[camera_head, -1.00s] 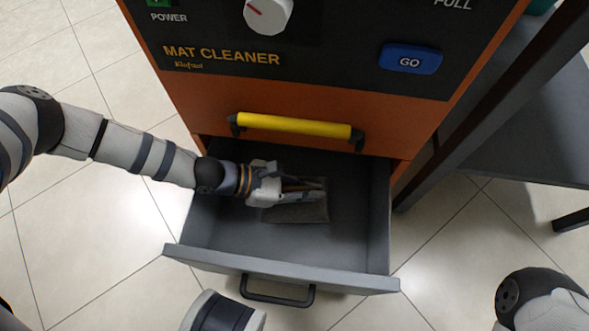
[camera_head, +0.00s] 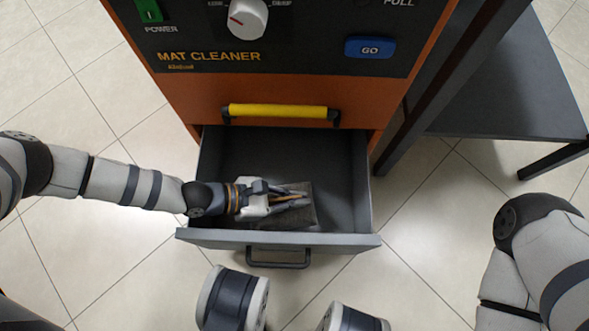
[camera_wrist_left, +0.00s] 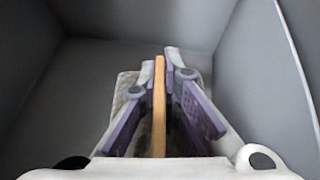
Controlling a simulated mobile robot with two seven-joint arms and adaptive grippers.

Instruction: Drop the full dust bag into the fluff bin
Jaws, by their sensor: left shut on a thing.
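The full dust bag (camera_head: 301,218) is a flat grey pouch with a tan stiff edge, in the open grey drawer (camera_head: 345,180) of the mat cleaner. My left gripper (camera_head: 304,199) reaches in over the drawer's left side and is shut on the bag's tan edge. In the left wrist view, the tan edge (camera_wrist_left: 159,105) stands between the two purple finger pads, with the grey bag (camera_wrist_left: 124,92) partly hidden behind a finger. I cannot tell whether the bag touches the drawer floor. No fluff bin shows. My right gripper is out of view.
The orange mat cleaner (camera_head: 180,95) stands behind the drawer, with a yellow handle (camera_head: 278,111) above it. The drawer front has a dark handle (camera_head: 278,262). A dark grey table (camera_head: 500,95) stands at right. Tiled floor is open at left and right.

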